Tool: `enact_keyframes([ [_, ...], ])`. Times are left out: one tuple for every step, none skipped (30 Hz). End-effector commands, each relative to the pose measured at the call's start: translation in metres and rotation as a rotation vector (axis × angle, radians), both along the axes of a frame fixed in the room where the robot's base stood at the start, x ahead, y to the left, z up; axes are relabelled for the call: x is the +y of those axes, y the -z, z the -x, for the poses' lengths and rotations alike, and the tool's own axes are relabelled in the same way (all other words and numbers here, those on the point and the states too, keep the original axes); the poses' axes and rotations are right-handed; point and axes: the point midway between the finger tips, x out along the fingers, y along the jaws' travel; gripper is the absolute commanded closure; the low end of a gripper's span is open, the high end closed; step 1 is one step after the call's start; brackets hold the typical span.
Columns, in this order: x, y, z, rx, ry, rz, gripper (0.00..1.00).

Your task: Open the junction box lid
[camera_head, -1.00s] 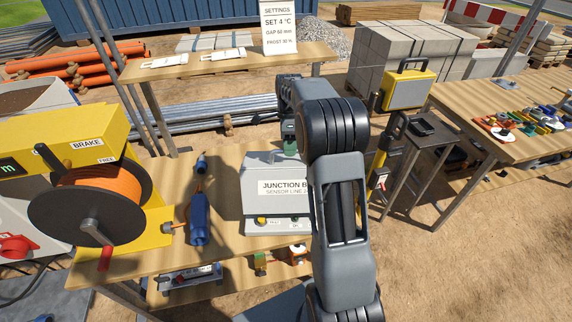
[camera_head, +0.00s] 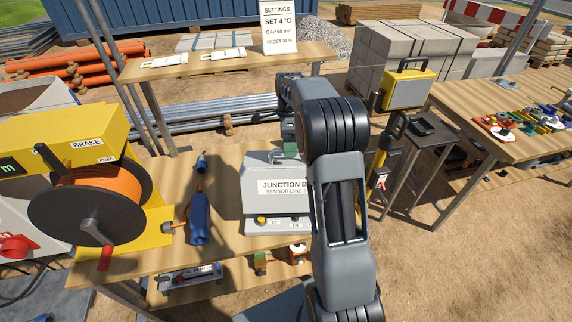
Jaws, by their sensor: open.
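The junction box (camera_head: 257,205) is a light grey box on the wooden bench, left of my arm. Its lid (camera_head: 262,168) looks shut and carries a white label reading "JUNCTION B", "SENSOR LINE"; my arm covers the label's right end. A yellow knob (camera_head: 261,220) and small labels show on the box's front. My arm reaches over the box's right side, and a small part of my gripper (camera_head: 289,146) shows at the lid's back edge. Its fingers are mostly hidden behind the arm and I cannot tell whether they touch the lid. No held object shows.
A yellow cable reel (camera_head: 95,205) with a brake lever stands at the bench's left. A settings card (camera_head: 279,27) stands on the back shelf. A grey stand (camera_head: 425,140) and a second table (camera_head: 490,95) are at right.

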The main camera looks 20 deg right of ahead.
Motion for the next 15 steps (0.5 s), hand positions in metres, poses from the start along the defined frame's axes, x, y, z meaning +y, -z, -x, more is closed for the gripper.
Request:
enact_keyframes([
  [-0.001,-0.004,-0.002,-0.002,0.0,0.001,0.28],
  [-0.001,-0.006,-0.003,-0.003,0.0,0.0,0.28],
  [-0.002,-0.01,-0.005,-0.003,0.0,0.0,0.28],
  [-0.003,-0.014,-0.006,-0.003,0.0,0.0,0.28],
  [-0.003,-0.017,-0.008,-0.004,0.0,0.001,0.28],
  [-0.004,-0.022,-0.009,-0.003,0.0,0.0,0.28],
  [-0.005,-0.025,-0.011,-0.004,0.0,0.001,0.28],
  [-0.005,-0.028,-0.012,-0.004,0.0,0.001,0.28],
  [-0.006,-0.033,-0.014,-0.003,0.0,0.0,0.28],
  [-0.007,-0.036,-0.015,-0.004,0.0,0.001,0.28],
  [-0.007,-0.039,-0.016,-0.002,0.0,0.001,0.28],
  [-0.008,-0.043,-0.018,-0.003,0.0,0.0,0.28],
  [-0.008,-0.046,-0.019,-0.002,0.0,0.001,0.28],
  [-0.009,-0.049,-0.02,-0.003,0.0,0.0,0.28],
  [-0.01,-0.052,-0.022,-0.003,0.0,0.0,0.28],
])
